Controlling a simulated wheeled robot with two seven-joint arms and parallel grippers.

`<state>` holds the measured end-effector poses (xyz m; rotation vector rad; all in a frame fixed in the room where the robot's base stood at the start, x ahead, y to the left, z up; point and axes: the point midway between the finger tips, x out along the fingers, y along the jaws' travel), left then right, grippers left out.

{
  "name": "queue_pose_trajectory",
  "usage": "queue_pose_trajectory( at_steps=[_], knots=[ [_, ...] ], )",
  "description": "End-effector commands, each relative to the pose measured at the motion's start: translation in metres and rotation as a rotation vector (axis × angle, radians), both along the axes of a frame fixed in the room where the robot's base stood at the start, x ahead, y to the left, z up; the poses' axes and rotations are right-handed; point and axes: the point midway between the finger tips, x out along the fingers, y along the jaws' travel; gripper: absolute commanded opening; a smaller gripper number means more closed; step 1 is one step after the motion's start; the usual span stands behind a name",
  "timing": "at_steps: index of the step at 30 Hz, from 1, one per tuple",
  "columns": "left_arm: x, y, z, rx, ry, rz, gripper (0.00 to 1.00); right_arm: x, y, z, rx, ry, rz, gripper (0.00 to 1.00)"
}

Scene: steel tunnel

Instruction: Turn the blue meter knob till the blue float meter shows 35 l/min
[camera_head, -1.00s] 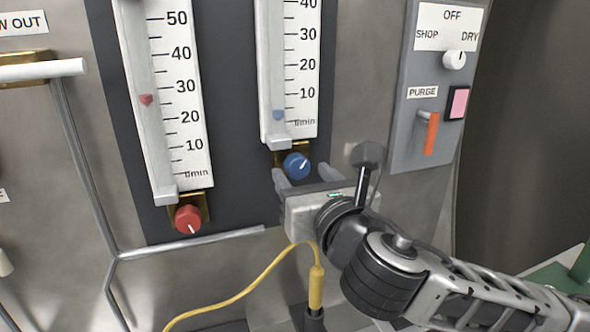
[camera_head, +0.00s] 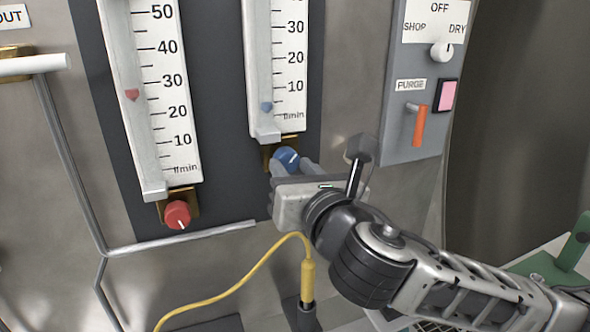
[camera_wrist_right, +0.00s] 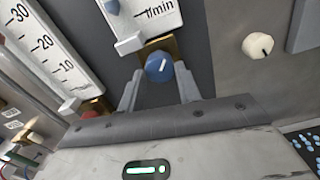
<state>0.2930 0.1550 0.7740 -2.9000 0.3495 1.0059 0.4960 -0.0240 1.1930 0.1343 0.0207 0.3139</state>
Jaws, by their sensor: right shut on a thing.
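The blue meter knob (camera_head: 287,156) sits on a brass block under the blue float meter (camera_head: 264,60). It also shows in the right wrist view (camera_wrist_right: 159,66), with its white pointer line towards the upper right. The blue float (camera_head: 266,107) stands low in the tube, below the 10 mark. My right gripper (camera_head: 292,167) is shut on the blue knob, with one finger on each side of it in the right wrist view. The fingers partly hide the knob in the head view. My left gripper is not in view.
To the left is the red float meter (camera_head: 135,90) with its red knob (camera_head: 177,214). A grey switch panel (camera_head: 397,125) with an orange lever (camera_head: 420,127) stands at right. A yellow cable (camera_head: 235,277) hangs below my right gripper, and a metal pipe (camera_head: 180,238) runs at lower left.

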Motion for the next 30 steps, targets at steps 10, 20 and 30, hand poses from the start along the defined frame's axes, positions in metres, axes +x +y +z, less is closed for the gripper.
queue_pose_trajectory(
  at_steps=[10,20,30],
  knots=[
    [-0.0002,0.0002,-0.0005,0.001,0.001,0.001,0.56,0.0001,0.0007,-0.0003,0.282,0.093,0.0,0.11],
    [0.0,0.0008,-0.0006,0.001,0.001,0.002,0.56,0.0,0.001,0.0,0.581,0.19,-0.001,0.11],
    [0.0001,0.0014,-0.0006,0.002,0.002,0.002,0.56,-0.0001,0.0012,0.0003,0.888,0.29,0.0,0.11]
  ],
)
